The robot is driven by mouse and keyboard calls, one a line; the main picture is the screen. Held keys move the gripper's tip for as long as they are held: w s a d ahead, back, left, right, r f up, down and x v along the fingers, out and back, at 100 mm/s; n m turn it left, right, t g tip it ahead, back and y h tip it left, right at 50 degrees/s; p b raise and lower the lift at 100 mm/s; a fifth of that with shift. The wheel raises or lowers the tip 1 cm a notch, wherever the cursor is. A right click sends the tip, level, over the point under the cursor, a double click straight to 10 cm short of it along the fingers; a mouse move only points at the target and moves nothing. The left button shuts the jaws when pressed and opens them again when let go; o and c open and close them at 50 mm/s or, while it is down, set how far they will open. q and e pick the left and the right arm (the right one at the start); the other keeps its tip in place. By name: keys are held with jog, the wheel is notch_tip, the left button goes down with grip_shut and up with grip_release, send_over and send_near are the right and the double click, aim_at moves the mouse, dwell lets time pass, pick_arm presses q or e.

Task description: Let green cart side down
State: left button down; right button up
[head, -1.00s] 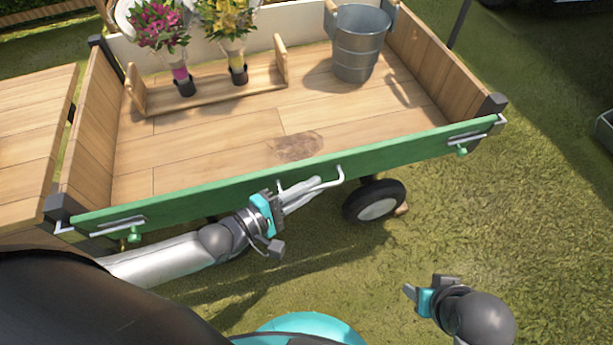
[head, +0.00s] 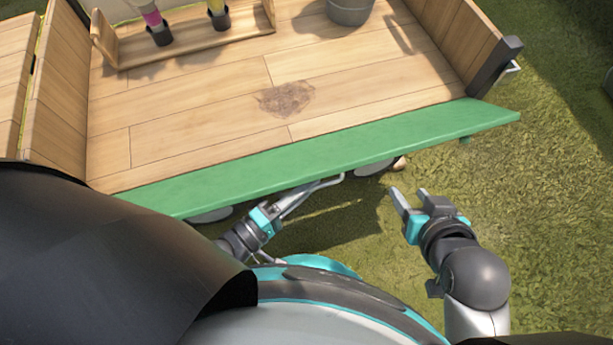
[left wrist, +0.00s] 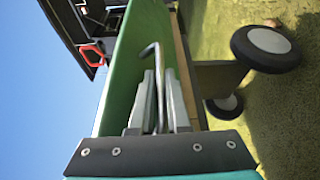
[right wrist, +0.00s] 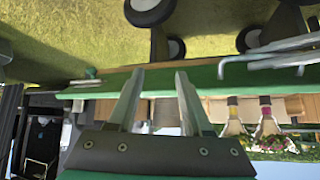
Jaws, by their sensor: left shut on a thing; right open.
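The green cart side (head: 330,155) leans outward from the cart, its broad inner face turned up. It is also in the left wrist view (left wrist: 128,70) and in the right wrist view (right wrist: 215,77). My left gripper (head: 312,189) is shut on the side's pale metal handle (head: 335,179); the bent bar runs between its fingers in the left wrist view (left wrist: 155,58). My right gripper (head: 410,194) is open and empty, apart from the side, below its right half.
The wooden cart bed (head: 200,110) carries a rack (head: 185,40) with flower holders and a metal bucket (head: 349,10). A dark corner post (head: 497,68) stands at the right. Wheels (left wrist: 265,48) sit under the cart. Grass at the right (head: 555,220) is clear.

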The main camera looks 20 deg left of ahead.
aim_at(378, 157)
jog(key=a+t+y+b, duration=0.1)
jog(key=w+a+t, duration=0.1)
jog(key=a+t, duration=0.1)
jog(key=a+r+t+y+b, duration=0.1)
jog(key=a, duration=0.1)
jog(key=shift+w+r+t+y+b, duration=0.1)
jog(key=shift+w+t+y+b, duration=0.2)
jog(key=shift+t+b, duration=0.1)
pick_arm(q)
jog(key=shift+s+d+f+m+t+h+b, duration=0.15)
jog(key=shift+f+m+t+h+b, duration=0.2)
jog(key=shift+f+m, duration=1)
jog(key=shift+s+d+f+m+t+h+b, duration=0.1)
jog(key=shift+f+m+t+h+b, duration=0.2)
jog(key=shift+f+m, duration=1)
pick_arm(e)
jog(key=shift+s+a+r+m+t+y, duration=0.2)
jog(key=shift+s+a+r+t+y, duration=0.15)
jog(key=shift+r+t, duration=0.3)
jog(key=shift+s+a+r+m+t+y, duration=0.1)
jog(key=shift+a+r+m+t+y, duration=0.15)
jog(key=shift+a+r+t, duration=0.35)
pick_arm(q)
jog(key=shift+f+n+h, duration=0.25)
jog(key=shift+f+n, duration=0.05)
jog(key=shift+n, duration=0.05)
pick_arm(e)
jog(key=shift+d+f+t, duration=0.1)
jog(key=shift+d+t, duration=0.05)
jog(key=shift+t, duration=0.1)
